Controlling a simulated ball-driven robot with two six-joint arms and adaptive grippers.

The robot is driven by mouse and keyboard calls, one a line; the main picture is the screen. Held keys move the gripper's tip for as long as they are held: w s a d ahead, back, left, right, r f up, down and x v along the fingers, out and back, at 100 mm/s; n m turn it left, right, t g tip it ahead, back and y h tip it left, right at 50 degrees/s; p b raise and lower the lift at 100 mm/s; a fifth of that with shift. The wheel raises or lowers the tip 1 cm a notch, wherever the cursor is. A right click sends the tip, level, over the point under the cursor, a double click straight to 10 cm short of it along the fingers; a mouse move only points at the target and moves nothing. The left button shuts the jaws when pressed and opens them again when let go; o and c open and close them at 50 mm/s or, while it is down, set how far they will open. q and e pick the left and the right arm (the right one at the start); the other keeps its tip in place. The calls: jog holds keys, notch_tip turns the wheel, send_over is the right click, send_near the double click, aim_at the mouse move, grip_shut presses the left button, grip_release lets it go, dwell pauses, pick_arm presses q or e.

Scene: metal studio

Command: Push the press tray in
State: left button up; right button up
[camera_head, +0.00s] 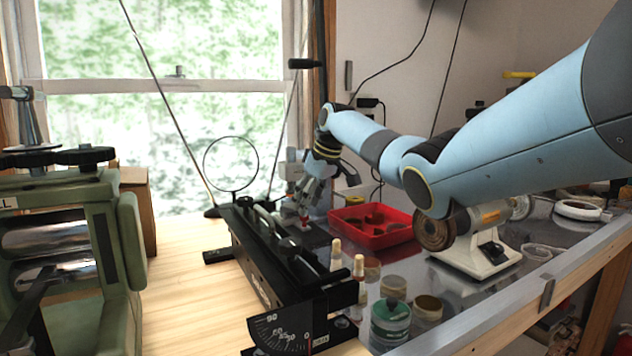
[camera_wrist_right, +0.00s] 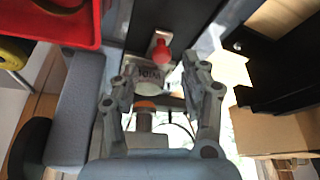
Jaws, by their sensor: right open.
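A red knob (camera_wrist_right: 161,52) on a pale metal bar shows just ahead of my right gripper (camera_wrist_right: 158,75) in the wrist view, with a pale labelled block (camera_wrist_right: 148,73) beneath it; I take these to be the press tray and its handle but cannot be sure. A small red spot (camera_head: 305,223) shows just below my right gripper (camera_head: 303,203) in the head view. The fingers are spread on both sides of the labelled block with nothing clearly held. Whether they touch anything cannot be told. The gripper hides much of the press.
A long black tool (camera_head: 262,252) lies left of my right gripper. A red tray (camera_head: 398,234) stands right of it, with small jars (camera_head: 391,320) in front. A green rolling mill (camera_head: 122,250) stands at far left. Bare wood (camera_head: 190,300) lies between mill and black tool.

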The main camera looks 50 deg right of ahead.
jog(key=v, duration=0.9)
